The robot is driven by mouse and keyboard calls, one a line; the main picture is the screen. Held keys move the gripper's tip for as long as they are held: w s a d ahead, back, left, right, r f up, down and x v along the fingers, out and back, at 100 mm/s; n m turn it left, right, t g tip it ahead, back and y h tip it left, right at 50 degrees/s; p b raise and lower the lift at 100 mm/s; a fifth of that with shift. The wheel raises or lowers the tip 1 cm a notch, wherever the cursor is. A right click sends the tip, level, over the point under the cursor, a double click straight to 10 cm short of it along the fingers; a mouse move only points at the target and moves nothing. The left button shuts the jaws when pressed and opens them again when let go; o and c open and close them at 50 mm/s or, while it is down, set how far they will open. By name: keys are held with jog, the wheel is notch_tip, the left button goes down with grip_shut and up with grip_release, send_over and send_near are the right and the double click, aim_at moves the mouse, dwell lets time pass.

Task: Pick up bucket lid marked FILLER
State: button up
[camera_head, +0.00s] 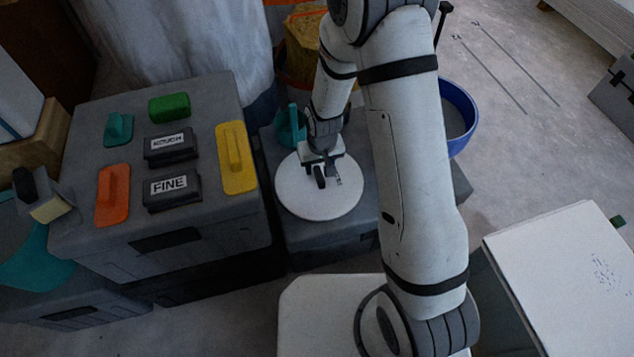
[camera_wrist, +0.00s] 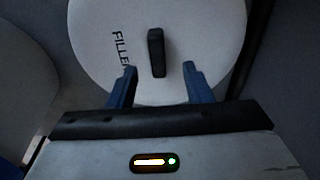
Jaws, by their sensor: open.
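The bucket lid marked FILLER (camera_head: 300,202) is a round white disc lying on a dark grey case in the middle of the head view. In the wrist view the lid (camera_wrist: 205,40) fills the upper middle, with black FILLER lettering on its left and a black upright handle (camera_wrist: 156,53) at its centre. My gripper (camera_head: 325,178) is over the lid. In the wrist view its two blue fingers (camera_wrist: 160,72) are apart, one on each side of the handle's near end. They do not appear to touch the handle. The arm hides part of the lid's far edge.
A grey case (camera_head: 85,235) at left carries orange, yellow, green and teal tools and black blocks marked FINE and a second label. A teal object (camera_head: 290,128) stands just behind the lid. A blue bucket (camera_head: 465,105) is behind the arm. A white panel (camera_head: 565,275) is at right.

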aim_at(319, 174)
jog(key=f+b, duration=0.1)
jog(key=f, duration=0.1)
jog(key=w+f+b, duration=0.1)
jog(key=f+b, duration=0.1)
jog(key=f, duration=0.1)
jog(key=shift+w+f, duration=0.1)
jog(key=shift+f, duration=0.25)
jog(key=shift+r, duration=0.1)
grip_shut()
